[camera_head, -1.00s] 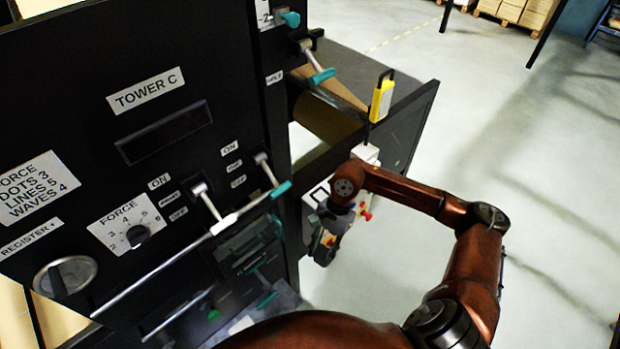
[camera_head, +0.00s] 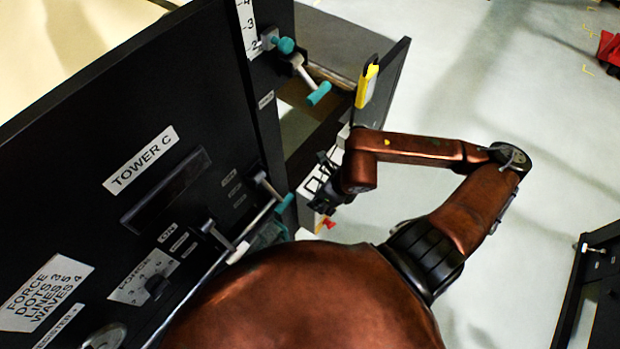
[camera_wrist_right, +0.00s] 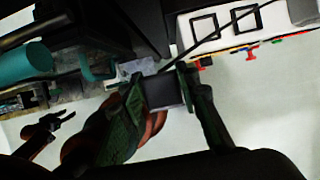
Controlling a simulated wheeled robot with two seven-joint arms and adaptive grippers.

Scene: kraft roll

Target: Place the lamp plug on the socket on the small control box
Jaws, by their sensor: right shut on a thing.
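A white control box (camera_wrist_right: 226,27) with two dark-framed square sockets is at the upper right of the right wrist view. In the head view this box (camera_head: 312,184) is partly hidden behind my right gripper (camera_head: 326,188). In the wrist view my right gripper (camera_wrist_right: 160,82) is shut on a dark, blocky plug (camera_wrist_right: 165,94), below and left of the sockets and apart from them. A thin black cable runs diagonally across the box front. My left gripper (camera_wrist_right: 45,128) seems to show small at the wrist view's lower left; its jaws are unclear.
Red, yellow and blue parts (camera_wrist_right: 252,52) stick out along the box's edge. A yellow upright device (camera_head: 367,86) stands above the box. The black TOWER C panel (camera_head: 90,140) has teal-tipped levers (camera_head: 318,93) near my right arm. Open floor lies to the right.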

